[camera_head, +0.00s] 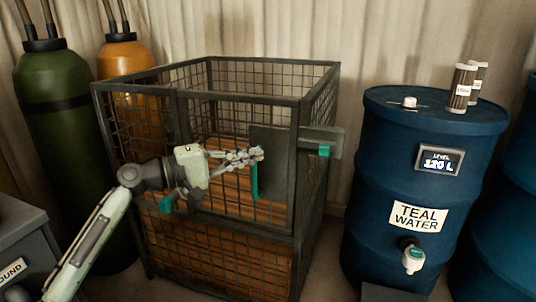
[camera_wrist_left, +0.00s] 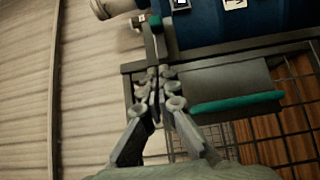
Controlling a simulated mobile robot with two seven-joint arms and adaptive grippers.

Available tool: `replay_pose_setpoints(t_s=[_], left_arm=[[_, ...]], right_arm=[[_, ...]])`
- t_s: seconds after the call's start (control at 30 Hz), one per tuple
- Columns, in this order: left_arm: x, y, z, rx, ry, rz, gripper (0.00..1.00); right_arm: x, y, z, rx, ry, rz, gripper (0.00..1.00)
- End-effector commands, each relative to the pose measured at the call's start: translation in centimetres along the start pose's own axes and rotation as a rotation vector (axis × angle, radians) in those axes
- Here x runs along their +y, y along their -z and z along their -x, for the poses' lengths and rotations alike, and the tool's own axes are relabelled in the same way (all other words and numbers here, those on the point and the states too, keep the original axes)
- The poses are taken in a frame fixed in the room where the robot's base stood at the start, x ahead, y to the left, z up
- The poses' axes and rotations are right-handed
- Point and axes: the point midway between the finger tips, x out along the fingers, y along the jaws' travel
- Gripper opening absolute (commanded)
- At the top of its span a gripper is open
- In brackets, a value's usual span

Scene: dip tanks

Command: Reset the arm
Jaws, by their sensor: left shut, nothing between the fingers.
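My left gripper (camera_head: 258,154) is shut and empty in the head view. Its fingers are in front of a dark plate with a teal handle (camera_head: 254,181) on the front of a wire mesh cage (camera_head: 220,220). In the left wrist view the closed fingers (camera_wrist_left: 168,88) point toward the cage's top edge, with the teal handle (camera_wrist_left: 237,102) just to their right. I cannot tell whether the fingers touch the plate. My right gripper is not in view.
A blue barrel labelled teal water (camera_head: 425,190) stands right of the cage, with small labelled containers (camera_head: 461,88) on top. Another blue barrel (camera_head: 500,240) is at the right edge. Green (camera_head: 65,130) and orange (camera_head: 125,58) gas cylinders stand left. A grey cabinet (camera_head: 25,235) is at lower left.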

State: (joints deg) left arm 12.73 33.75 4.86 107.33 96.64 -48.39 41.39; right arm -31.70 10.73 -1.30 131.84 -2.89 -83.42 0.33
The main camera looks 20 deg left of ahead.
Motion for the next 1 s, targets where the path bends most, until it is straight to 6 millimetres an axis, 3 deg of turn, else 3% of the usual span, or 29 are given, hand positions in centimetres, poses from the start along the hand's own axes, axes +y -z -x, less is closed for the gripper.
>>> replay_pose_setpoints(t_s=[0.57, 0.67, 0.77, 0.87, 1.0], left_arm=[[0.0, 0.0, 0.7, 0.0, 0.001, -0.001, 0.0], [-0.9, -0.2, 0.6, 0.003, 0.021, -0.013, 0.0], [-4.5, -0.8, 0.5, 0.014, 0.099, -0.067, 0.0], [-10.6, -2.2, 0.8, 0.021, 0.243, -0.168, 0.0], [-20.8, -5.1, 2.9, 0.0, 0.505, -0.35, 0.0]], right_arm=[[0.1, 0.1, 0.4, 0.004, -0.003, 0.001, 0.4], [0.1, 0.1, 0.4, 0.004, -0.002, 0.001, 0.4], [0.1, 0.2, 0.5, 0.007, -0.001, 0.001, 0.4], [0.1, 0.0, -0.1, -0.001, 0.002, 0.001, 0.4], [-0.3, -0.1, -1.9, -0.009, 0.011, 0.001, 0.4]])
